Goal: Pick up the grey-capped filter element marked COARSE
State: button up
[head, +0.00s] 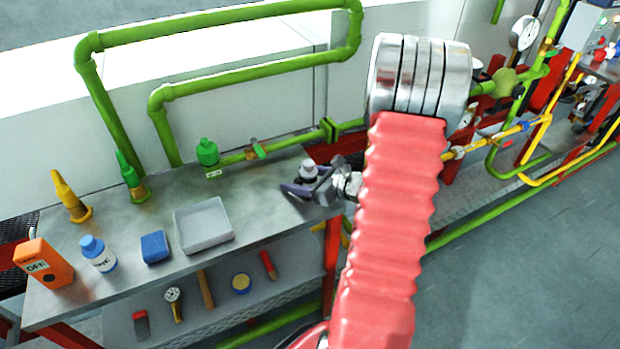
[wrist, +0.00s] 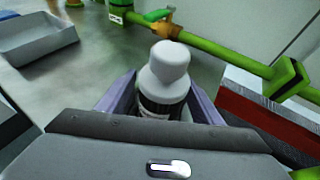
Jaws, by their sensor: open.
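The grey-capped filter element (head: 308,169) stands upright near the right end of the metal bench. In the wrist view its pale grey cap (wrist: 164,68) and dark body show in the middle. Any marking on it is hidden or too small to read. My gripper (head: 306,184) is low over the bench, with its purple jaws open on either side of the element. In the wrist view the gripper (wrist: 160,100) has one jaw left and one right of the dark body. I cannot tell whether either jaw touches it; its lower part is hidden by the gripper.
On the bench (head: 262,205) stand a grey tray (head: 204,239), a blue block (head: 154,247), a blue-capped bottle (head: 97,254), an orange box (head: 44,262), and yellow (head: 70,198) and green (head: 130,178) bottles. A green pipe (head: 290,143) runs behind the element.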

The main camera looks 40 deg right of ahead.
jog(key=c, duration=1.2)
notch_tip(320, 180, up, 10)
dwell(0.6)
dwell(0.5)
